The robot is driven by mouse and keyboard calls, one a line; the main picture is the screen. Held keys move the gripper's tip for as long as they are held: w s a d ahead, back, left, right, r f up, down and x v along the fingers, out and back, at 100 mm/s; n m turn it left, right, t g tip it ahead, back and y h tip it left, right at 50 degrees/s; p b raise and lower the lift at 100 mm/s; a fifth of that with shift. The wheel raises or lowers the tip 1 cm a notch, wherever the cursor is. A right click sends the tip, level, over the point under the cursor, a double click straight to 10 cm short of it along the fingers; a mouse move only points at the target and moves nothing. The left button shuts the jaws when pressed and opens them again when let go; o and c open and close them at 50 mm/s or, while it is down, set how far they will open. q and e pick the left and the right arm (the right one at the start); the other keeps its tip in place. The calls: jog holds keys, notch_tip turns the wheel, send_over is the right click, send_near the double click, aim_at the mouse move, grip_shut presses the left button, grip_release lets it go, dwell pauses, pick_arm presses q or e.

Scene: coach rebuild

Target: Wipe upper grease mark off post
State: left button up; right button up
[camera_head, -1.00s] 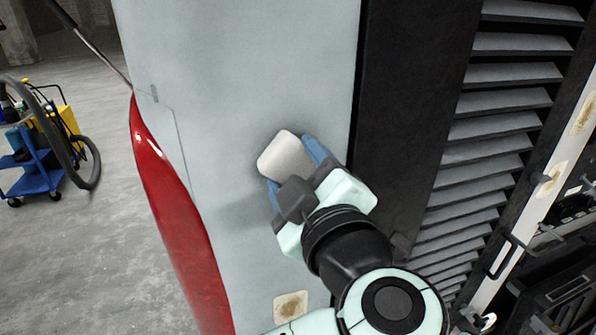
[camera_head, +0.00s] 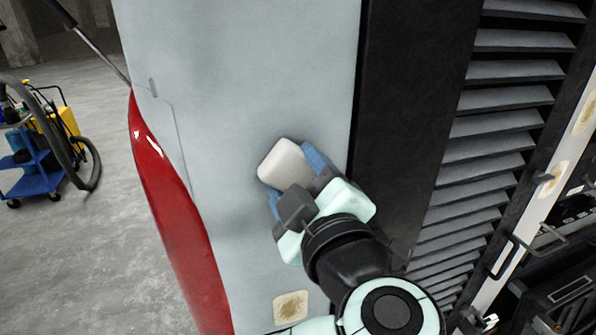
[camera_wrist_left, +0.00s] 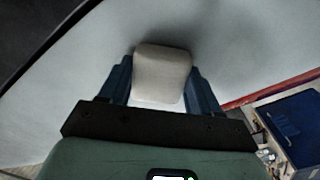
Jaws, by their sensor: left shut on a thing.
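My left gripper (camera_head: 301,180) is shut on a white sponge-like block (camera_head: 283,164), held between its blue fingers against or very near the pale grey post (camera_head: 240,70). In the left wrist view the block (camera_wrist_left: 162,75) sits between the two fingers (camera_wrist_left: 160,82) in front of the post's pale surface (camera_wrist_left: 235,35). A brownish grease mark (camera_head: 291,306) on a pale patch shows low on the post, below the gripper. No mark shows around the block; what lies behind it is hidden. My right gripper is not in view.
A dark panel and louvred grille (camera_head: 505,130) stand right of the post. A red lamp (camera_head: 165,200) runs down its left edge. A blue cart (camera_head: 30,170) with a yellow bucket stands far left on open concrete floor. More brownish patches (camera_head: 553,180) show on the right frame.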

pick_arm(q)
jog(key=shift+f, duration=0.15)
jog(key=v, duration=0.6)
dwell(0.5)
jog(key=shift+v, duration=1.5)
